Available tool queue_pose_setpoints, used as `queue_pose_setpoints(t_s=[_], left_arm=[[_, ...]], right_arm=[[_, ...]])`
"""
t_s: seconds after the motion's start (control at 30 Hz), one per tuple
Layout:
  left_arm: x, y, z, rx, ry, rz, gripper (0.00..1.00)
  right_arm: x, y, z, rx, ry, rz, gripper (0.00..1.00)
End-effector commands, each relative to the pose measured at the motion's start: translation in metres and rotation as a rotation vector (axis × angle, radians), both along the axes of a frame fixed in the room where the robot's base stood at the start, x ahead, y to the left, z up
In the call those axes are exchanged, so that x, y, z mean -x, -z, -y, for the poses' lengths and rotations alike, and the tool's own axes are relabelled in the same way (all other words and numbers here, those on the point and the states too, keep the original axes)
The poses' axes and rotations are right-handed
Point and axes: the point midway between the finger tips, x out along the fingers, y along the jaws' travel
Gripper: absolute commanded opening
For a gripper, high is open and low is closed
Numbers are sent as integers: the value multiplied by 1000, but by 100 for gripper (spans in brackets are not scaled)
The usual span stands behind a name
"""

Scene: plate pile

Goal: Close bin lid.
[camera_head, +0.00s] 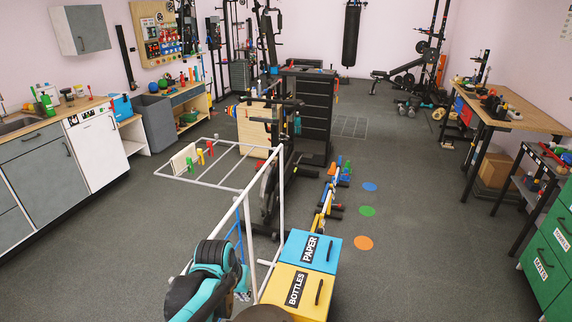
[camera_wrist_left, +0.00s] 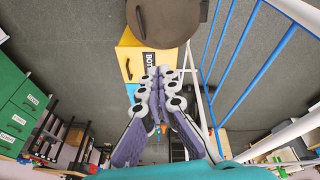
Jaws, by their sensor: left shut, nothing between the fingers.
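A dark round lid-like disc (camera_wrist_left: 176,22) with a black handle shows at the top of the left wrist view. Its edge also shows at the bottom of the head view (camera_head: 263,314). Most of it is cut off, and I cannot tell whether it is open or closed. The yellow BOTTLES box (camera_head: 297,291) and blue PAPER box (camera_head: 312,250) have flat tops with black handles. My left gripper (camera_wrist_left: 165,72) is shut and empty, its fingertips over the yellow box in the wrist view. In the head view it is mostly hidden by my arm. My right gripper is not in view.
A white and blue rail frame (camera_head: 246,222) stands left of the boxes, close to my left arm. Exercise gear (camera_head: 273,190) stands behind them. Green labelled cabinets (camera_head: 549,262) are at the right. The grey floor (camera_head: 430,230) between is clear, with coloured dots.

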Motion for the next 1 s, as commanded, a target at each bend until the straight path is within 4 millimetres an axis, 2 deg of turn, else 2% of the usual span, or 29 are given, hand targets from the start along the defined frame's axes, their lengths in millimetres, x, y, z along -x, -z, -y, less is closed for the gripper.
queue_pose_setpoints(t_s=[0.03, 0.1, 0.2, 0.4, 0.5, 0.7, 1.0], left_arm=[[15, -12, -8, -4, -14, 27, 0], [33, -26, -17, -13, -30, 66, 0], [60, -41, -30, -24, -53, 124, 0], [109, -53, -51, -47, -94, 233, 0], [125, -53, -58, -56, -108, 275, 0], [141, -50, -64, -66, -121, 315, 0], [139, -51, -66, -69, -125, 313, 0]], right_arm=[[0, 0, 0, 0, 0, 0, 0], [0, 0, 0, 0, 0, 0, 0], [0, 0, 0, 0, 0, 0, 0], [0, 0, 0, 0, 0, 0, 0], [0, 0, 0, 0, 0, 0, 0], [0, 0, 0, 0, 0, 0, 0], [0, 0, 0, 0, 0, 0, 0]])
